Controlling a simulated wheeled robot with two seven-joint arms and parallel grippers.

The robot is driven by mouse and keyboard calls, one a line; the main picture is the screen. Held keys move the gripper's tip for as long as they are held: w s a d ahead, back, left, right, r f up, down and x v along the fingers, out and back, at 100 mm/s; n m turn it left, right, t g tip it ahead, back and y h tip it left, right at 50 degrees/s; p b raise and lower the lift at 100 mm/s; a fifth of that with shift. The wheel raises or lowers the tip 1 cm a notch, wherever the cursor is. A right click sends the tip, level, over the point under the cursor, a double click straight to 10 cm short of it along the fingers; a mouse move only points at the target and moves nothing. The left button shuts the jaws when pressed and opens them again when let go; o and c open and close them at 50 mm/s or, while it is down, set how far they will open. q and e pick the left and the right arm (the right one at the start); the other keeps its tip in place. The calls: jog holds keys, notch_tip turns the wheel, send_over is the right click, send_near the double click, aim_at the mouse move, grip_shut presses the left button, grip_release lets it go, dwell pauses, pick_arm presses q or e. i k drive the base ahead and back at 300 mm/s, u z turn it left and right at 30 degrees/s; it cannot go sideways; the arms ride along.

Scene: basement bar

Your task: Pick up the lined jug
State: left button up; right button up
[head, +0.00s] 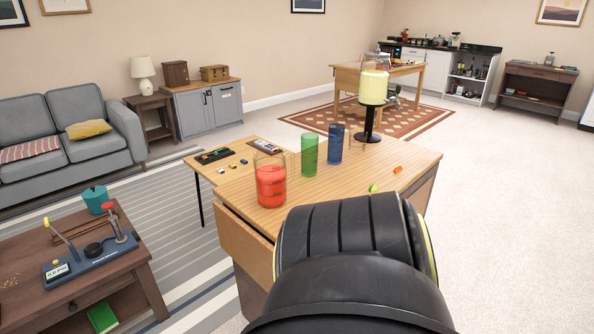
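A clear jug (270,188) holding red liquid stands upright near the left edge of the wooden table (238,194) in the head view. It looks like the lined jug, but any lines on it are too small to tell for sure. A large black part of my arm fills the bottom middle of the view, in front of the table and to the right of the jug. It hides part of the table's near side. Neither of my grippers shows.
A green tumbler (309,155) and a blue tumbler (334,144) stand right of the jug. A drink dispenser (373,88) with yellow liquid stands behind them. Lime and orange pieces lie at right. A low brown table (60,298) is at left; carpet (500,200) at right is clear.

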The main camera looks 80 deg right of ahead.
aim_at(270, 168)
jog(key=z, duration=1.1)
jog(key=i, duration=1.65)
jog(key=z, duration=1.75)
